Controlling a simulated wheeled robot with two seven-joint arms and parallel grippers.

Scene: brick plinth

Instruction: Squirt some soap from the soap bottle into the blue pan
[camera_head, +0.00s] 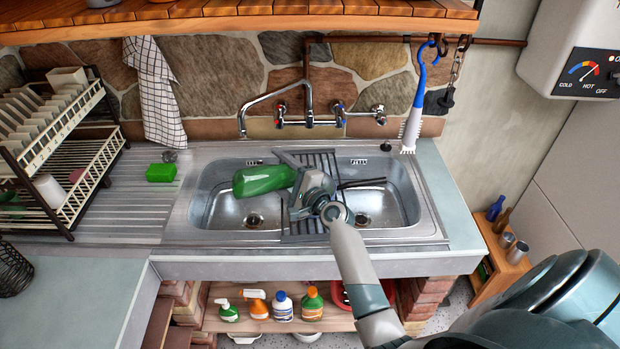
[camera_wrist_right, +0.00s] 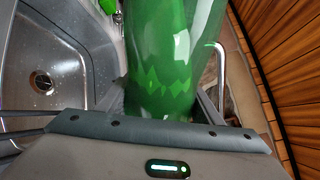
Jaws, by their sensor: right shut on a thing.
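My right gripper (camera_head: 296,187) is shut on the green soap bottle (camera_head: 262,180). The bottle lies nearly on its side in the head view, its body reaching left over the left basin of the sink, above the basin floor. In the right wrist view the green bottle (camera_wrist_right: 165,60) stands between the two fingers of my right gripper (camera_wrist_right: 163,106). I cannot make out a blue pan. A dark bar (camera_head: 362,183) shows over the right basin, and I cannot tell what it belongs to. My left gripper is not in view.
The double sink (camera_head: 205,205) has a wall tap (camera_head: 308,105) behind it. A green sponge (camera_head: 161,172) lies on the left drainboard near a dish rack (camera_head: 75,130). A blue-handled brush (camera_head: 413,115) hangs at the right. Several bottles stand on a shelf below (camera_head: 283,306).

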